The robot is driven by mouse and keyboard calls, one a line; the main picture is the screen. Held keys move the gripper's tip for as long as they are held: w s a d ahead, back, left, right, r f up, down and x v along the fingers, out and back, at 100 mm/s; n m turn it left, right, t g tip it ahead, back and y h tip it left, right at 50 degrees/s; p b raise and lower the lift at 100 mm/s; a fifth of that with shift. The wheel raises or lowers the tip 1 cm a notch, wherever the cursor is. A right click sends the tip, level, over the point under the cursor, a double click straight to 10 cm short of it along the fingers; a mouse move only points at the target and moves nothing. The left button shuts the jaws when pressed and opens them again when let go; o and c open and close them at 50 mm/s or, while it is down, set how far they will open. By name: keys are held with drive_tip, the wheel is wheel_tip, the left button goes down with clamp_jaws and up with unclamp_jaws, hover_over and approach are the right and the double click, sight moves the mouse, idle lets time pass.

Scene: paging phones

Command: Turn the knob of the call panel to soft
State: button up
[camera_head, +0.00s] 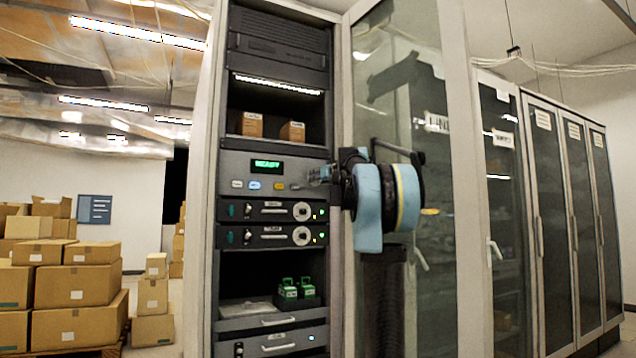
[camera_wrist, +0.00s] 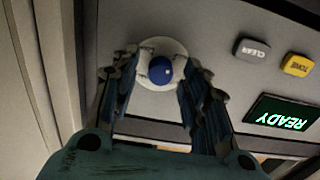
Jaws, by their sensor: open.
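The call panel (camera_head: 228,163) is a grey front in the rack with a green READY display (camera_head: 267,164) and a row of small buttons. In the wrist view the knob (camera_wrist: 160,68) is a blue round cap on a white disc, and the picture is turned over. My gripper (camera_wrist: 154,80) is open, with one finger on each side of the knob; I cannot tell whether they touch it. In the head view my gripper (camera_head: 320,176) reaches the panel's right end and hides the knob. The knob's setting and any soft mark are not readable.
A grey CLEAN button (camera_wrist: 252,50) and a yellow button (camera_wrist: 297,65) lie beside the knob. Two drawer units with round dials (camera_head: 301,211) are below the panel. Small boxes (camera_head: 252,124) stand on the shelf above. The rack's side frame is close to my gripper.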

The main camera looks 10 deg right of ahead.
clamp_jaws()
drive_tip(key=shift+m, duration=0.3)
drive_tip(key=m, duration=1.7)
drive_tip(key=shift+d+f, duration=0.15)
idle(0.5)
